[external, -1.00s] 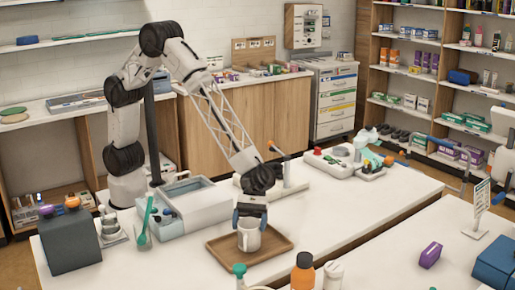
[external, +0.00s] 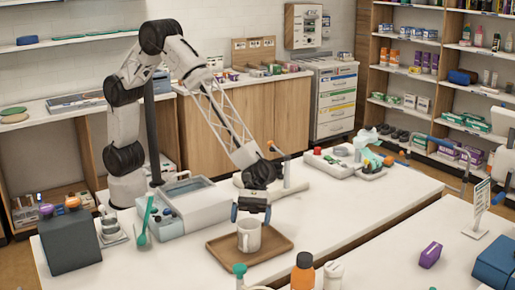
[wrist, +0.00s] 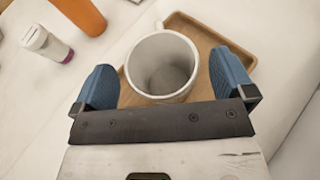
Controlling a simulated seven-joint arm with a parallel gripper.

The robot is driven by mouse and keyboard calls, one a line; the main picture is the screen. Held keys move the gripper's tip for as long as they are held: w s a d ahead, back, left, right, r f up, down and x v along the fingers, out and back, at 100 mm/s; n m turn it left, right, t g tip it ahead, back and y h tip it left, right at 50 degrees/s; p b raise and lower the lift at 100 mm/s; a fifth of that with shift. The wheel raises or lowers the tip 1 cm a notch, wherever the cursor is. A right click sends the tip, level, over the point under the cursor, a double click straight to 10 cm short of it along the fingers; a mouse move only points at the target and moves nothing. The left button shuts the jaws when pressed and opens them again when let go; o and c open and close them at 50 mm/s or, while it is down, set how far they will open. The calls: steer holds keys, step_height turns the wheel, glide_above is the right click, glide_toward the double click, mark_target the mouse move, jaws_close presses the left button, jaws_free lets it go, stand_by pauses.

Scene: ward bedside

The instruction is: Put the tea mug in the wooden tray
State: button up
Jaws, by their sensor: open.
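The white tea mug (external: 249,236) stands upright in the wooden tray (external: 277,243), near its middle. In the wrist view the mug (wrist: 161,66) shows its open top, with the handle toward the far side, and the tray (wrist: 235,54) shows behind and around it. My gripper (external: 251,212) is open just above the mug. In the wrist view its blue fingers (wrist: 165,88) are spread to either side of the mug, with gaps between them and its wall.
An orange bottle (external: 302,272) and a small white bottle (external: 333,274) stand in front of the tray. A white and blue bin (external: 190,208) stands left behind it. The counter to the tray's right is clear.

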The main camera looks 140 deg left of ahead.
steer(key=v, duration=0.9)
steer(key=shift+s+a+r, duration=0.15)
steer(key=shift+s+a, duration=0.05)
steer(key=shift+s, duration=0.05)
stand_by(0.5)
steer(key=s+d+r+m+g+y, duration=0.1)
steer(key=s+d+r+m+g, duration=0.1)
steer(key=s+d+r+m, duration=0.35)
steer(key=s+d+r+m+g, duration=0.2)
steer(key=s+d+m, duration=0.1)
steer(key=s+d, duration=0.45)
steer(key=s+d+r+m+g+y, duration=0.1)
steer(key=s+d+r+m+g, duration=0.2)
steer(key=s+d+r+m, duration=0.25)
steer(key=s+d+m+y, duration=0.2)
steer(key=s+m, duration=0.4)
steer(key=s, duration=0.7)
steer(key=s+d+m+y, duration=0.1)
steer(key=s+m+y, duration=0.4)
steer(key=s, duration=0.9)
steer(key=shift+d+r+m+y, duration=0.3)
steer(key=shift+d+m, duration=0.1)
steer(key=shift+m, duration=0.7)
